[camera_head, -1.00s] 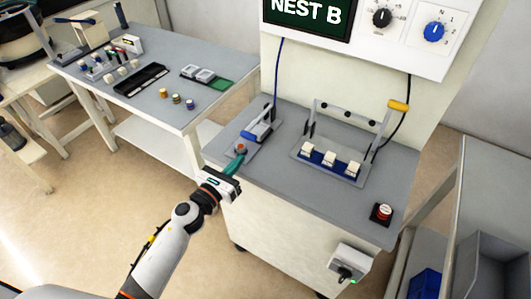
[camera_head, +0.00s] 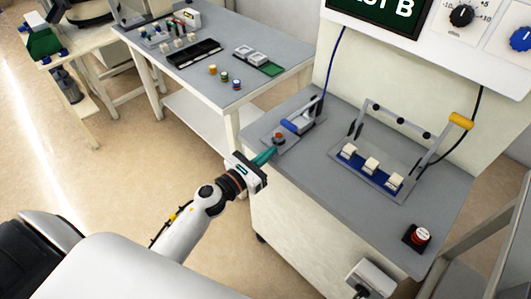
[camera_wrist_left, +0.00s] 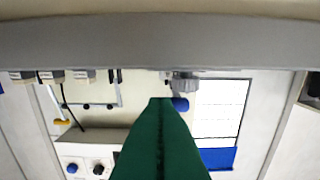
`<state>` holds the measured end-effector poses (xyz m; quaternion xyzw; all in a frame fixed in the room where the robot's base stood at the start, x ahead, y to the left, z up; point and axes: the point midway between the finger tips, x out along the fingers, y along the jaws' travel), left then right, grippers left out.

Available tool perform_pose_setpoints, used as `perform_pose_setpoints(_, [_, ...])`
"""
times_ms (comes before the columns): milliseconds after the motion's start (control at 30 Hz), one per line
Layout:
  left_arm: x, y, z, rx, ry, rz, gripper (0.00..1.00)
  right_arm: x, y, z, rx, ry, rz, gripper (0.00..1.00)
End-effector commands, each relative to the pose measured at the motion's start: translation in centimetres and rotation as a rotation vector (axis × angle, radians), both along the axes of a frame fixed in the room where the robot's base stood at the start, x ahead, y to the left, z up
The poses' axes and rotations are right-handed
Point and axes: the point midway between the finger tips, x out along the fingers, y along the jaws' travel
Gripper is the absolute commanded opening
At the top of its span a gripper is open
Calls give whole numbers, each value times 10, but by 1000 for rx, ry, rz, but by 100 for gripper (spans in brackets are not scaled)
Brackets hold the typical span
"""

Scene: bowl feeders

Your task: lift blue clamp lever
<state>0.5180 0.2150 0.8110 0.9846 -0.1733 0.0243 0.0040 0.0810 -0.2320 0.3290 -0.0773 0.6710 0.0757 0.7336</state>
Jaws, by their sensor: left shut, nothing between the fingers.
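The blue clamp lever (camera_head: 290,126) is on a small clamp fixture (camera_head: 297,122) at the left end of the grey bench top (camera_head: 350,210). In the left wrist view its blue end (camera_wrist_left: 181,104) shows just right of the fingertips. My left gripper (camera_head: 266,155) has teal-green fingers, shut and empty. They point toward the fixture from the near left, a little short of the lever. In the wrist view the shut fingers (camera_wrist_left: 160,138) hide part of the scene behind them. My right gripper is not in view.
A frame with a yellow handle (camera_head: 461,121) stands over several white blocks in a blue nest to the right. A red button (camera_head: 421,235) sits at the front right. A parts table (camera_head: 260,95) stands behind left.

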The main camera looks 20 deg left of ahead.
Motion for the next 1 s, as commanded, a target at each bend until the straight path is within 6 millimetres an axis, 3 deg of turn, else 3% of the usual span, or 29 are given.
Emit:
perform_pose_setpoints(200, [38,-14,4,-2,-2,0,0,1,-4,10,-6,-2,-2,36])
perform_pose_setpoints(400, [58,-21,4,-1,0,0,0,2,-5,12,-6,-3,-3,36])
perform_pose_setpoints(1000, [61,-20,8,6,12,0,0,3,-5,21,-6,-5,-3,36])
